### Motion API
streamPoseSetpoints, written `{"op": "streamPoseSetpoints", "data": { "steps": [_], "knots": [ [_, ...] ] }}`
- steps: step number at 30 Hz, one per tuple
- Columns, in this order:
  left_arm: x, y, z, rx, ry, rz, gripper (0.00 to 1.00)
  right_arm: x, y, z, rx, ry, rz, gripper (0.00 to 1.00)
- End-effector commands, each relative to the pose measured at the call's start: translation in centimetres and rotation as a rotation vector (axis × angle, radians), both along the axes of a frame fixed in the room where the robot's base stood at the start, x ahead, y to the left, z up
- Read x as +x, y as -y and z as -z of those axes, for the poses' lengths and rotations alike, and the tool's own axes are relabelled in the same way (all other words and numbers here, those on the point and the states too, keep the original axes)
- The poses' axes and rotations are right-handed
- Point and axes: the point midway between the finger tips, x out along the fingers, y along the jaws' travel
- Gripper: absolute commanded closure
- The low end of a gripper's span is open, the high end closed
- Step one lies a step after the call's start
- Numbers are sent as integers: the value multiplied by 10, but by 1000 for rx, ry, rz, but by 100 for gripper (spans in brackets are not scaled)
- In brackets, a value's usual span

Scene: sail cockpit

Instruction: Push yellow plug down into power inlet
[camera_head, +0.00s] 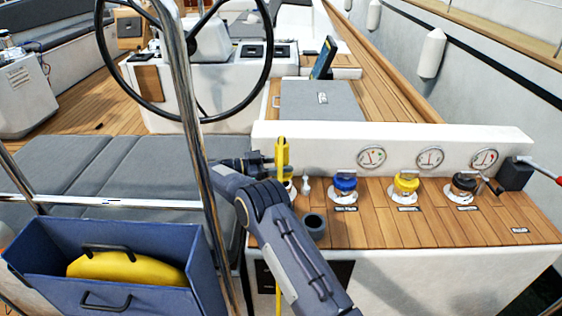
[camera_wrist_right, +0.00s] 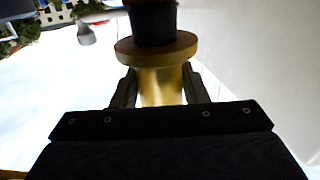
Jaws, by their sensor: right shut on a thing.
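My right gripper (camera_head: 268,162) is shut on the yellow plug (camera_head: 282,156), which stands roughly upright above the left end of the wooden console top. In the right wrist view the two fingers (camera_wrist_right: 160,88) grip the plug's yellow body (camera_wrist_right: 160,86), with a wide yellow flange and a dark end beyond them. A small white and red fitting (camera_head: 291,188) shows just under the plug, partly hidden by my arm; I cannot tell whether it is the power inlet or whether the plug touches it. My left gripper is not in view.
A dark grey cup-shaped holder (camera_head: 314,226) sits beside my right forearm. Blue (camera_head: 345,184), yellow (camera_head: 405,185) and black (camera_head: 464,186) knobs stand to the right on the wooden top (camera_head: 375,228). A steel post (camera_head: 187,110) rises left of my arm, near a blue bin (camera_head: 110,265).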

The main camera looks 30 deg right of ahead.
Motion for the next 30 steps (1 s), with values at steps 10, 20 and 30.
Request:
{"op": "streamPoseSetpoints", "data": {
  "steps": [10,20,30],
  "knots": [
    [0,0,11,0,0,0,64,0,0,20,-3,1,0,92],
    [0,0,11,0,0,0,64,0,0,20,-3,1,0,92],
    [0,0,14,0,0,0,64,0,-1,21,-1,2,0,92]
  ]
}}
